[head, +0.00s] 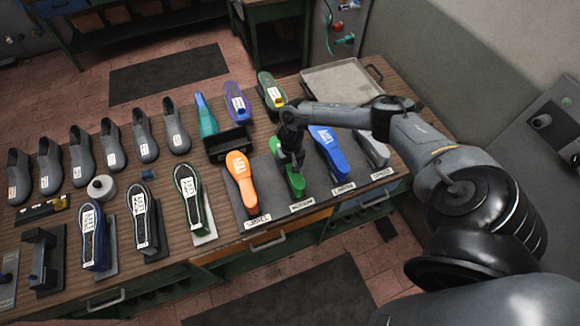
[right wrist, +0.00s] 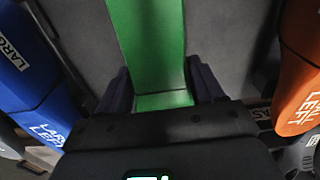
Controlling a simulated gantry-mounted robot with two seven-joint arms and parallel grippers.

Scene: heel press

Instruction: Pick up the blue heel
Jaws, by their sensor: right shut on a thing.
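A large blue foot-shaped form (head: 329,153) with white lettering lies on the dark mat at the right; its side also shows at the left of the right wrist view (right wrist: 32,80). A small blue block (head: 148,174) lies on the bench near a white round pot. I cannot tell which is the blue heel. My right gripper (head: 292,158) is over the green form (head: 293,181), between the orange and blue forms. In the right wrist view its fingers are shut on the green form (right wrist: 150,40). My left gripper is not in view.
An orange form (head: 241,178) stands left of the green one and a grey form (head: 373,150) right of the blue. Several grey shoes (head: 110,144) and upturned soles stand on the bench's left. A metal tray (head: 340,82) is at the back right.

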